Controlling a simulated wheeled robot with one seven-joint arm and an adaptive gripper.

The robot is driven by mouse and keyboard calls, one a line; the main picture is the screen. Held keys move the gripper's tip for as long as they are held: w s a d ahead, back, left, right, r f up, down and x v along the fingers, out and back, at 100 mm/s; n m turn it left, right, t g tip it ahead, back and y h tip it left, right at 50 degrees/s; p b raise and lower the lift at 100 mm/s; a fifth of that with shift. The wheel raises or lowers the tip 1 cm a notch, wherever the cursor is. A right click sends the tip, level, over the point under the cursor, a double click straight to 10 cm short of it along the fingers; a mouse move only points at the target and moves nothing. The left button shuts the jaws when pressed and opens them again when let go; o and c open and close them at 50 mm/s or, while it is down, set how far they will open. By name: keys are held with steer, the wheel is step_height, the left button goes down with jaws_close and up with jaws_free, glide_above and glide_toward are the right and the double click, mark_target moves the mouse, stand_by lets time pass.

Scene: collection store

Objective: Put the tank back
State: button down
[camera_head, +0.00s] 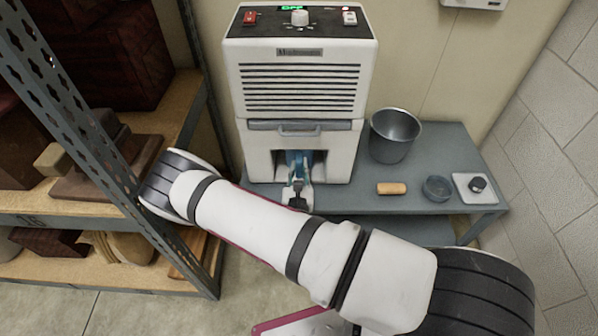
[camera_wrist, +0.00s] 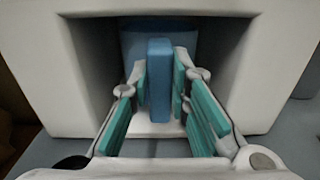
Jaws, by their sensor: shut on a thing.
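The tank (camera_head: 294,160) is blue and sits in the open bay at the bottom front of the white machine (camera_head: 296,90). In the wrist view the tank's upright blue handle (camera_wrist: 159,82) faces me, with the darker tank body behind it inside the bay. My gripper (camera_wrist: 160,85) has its teal-padded fingers on both sides of the handle and is shut on it. In the head view my gripper (camera_head: 298,180) reaches into the bay's mouth. The back of the tank is hidden inside the machine, so I cannot tell whether it is fully seated.
The machine stands on a grey table (camera_head: 340,203). To its right are a grey bucket (camera_head: 394,135), a tan block (camera_head: 391,188), a small dark bowl (camera_head: 436,188) and a white device with a black knob (camera_head: 476,186). A metal shelf post (camera_head: 85,120) stands close to my arm on the left.

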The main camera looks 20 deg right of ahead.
mark_target(299, 176)
steer(key=shift+w+d, duration=0.2)
steer(key=shift+w, duration=0.25)
steer(key=shift+w+d+f+b, duration=0.1)
steer(key=shift+w+f+b, duration=0.15)
steer(key=shift+f, duration=0.3)
steer(key=shift+w+d+f+b, duration=0.1)
steer(key=shift+f+b, duration=0.2)
steer(key=shift+f, duration=0.3)
steer(key=shift+w+f+b, duration=0.2)
steer(key=shift+f+b, duration=0.05)
steer(key=shift+f, duration=0.3)
steer(key=shift+f, duration=0.2)
steer(key=c, duration=1.5)
jaws_free()
steer(key=shift+r, duration=0.15)
steer(key=shift+s+a, duration=0.1)
steer(key=shift+s, duration=0.05)
steer(key=p+v, duration=0.2)
steer(key=v, duration=0.9)
steer(key=shift+s+a, duration=0.1)
steer(key=shift+s, duration=0.25)
